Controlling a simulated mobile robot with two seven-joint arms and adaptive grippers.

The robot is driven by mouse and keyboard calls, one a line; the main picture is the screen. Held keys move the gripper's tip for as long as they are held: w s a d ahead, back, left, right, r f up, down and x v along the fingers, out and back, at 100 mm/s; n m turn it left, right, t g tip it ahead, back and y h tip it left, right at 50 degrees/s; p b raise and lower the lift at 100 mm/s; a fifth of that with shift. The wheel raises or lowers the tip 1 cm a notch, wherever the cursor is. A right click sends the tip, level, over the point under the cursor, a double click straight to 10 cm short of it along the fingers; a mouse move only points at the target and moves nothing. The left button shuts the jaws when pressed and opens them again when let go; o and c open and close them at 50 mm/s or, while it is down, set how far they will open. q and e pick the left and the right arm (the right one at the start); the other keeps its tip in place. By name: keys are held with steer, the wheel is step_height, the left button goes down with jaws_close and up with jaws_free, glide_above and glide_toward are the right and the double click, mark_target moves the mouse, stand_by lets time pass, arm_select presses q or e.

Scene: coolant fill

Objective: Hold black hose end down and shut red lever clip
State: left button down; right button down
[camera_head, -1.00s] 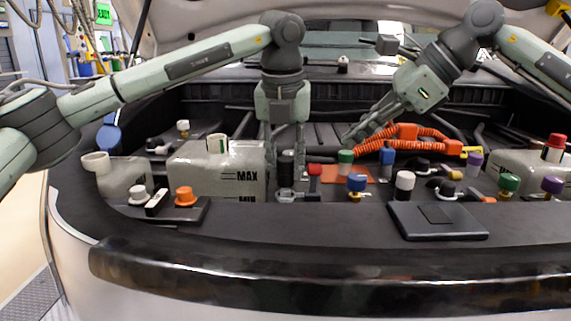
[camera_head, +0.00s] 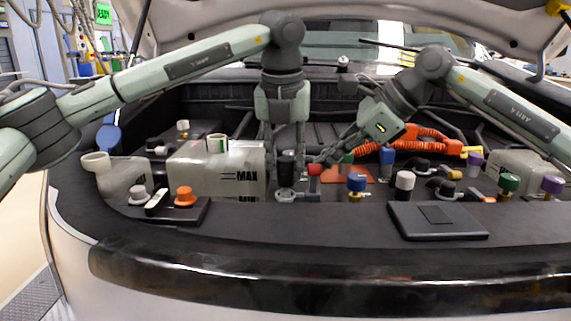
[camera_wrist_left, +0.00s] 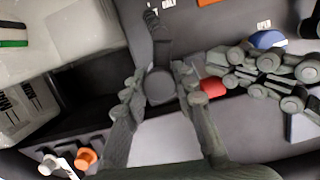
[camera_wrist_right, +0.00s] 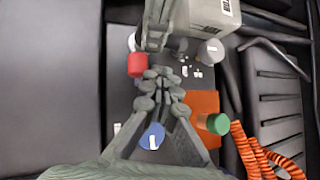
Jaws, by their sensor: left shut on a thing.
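My left gripper (camera_head: 285,178) points down with its fingers shut around the black hose end (camera_head: 287,162). In the left wrist view the round black hose end (camera_wrist_left: 160,86) sits between the two fingers. The hose end stands over a grey fitting (camera_head: 285,194); their contact is hidden. The red lever clip (camera_head: 314,169) is just right of it, and its red tip also shows in the right wrist view (camera_wrist_right: 136,66). My right gripper (camera_wrist_right: 160,76) has its fingertips together beside the red tip, with nothing seen between them. Whether they touch the tip is unclear.
A white MAX-marked tank (camera_head: 205,170) stands close left of my left gripper. A blue-capped fitting (camera_head: 357,183), green cap (camera_wrist_right: 214,123) and orange corrugated hose (camera_head: 408,140) are near my right gripper. A flat black box (camera_head: 438,221) lies at the front.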

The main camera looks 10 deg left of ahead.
mark_target(285, 173)
steer(key=shift+x, duration=0.8)
steer(key=v, duration=0.9)
steer(key=shift+d+r, duration=0.25)
steer(key=shift+r, duration=0.05)
arm_select(q)
steer(key=shift+s+x, duration=0.15)
steer(key=shift+x, duration=0.6)
steer(key=shift+s+x, duration=0.2)
steer(key=shift+x, duration=0.55)
arm_select(e)
steer(key=shift+s, duration=0.15)
stand_by(2.0)
steer(key=shift+a+f, duration=0.1)
stand_by(1.2)
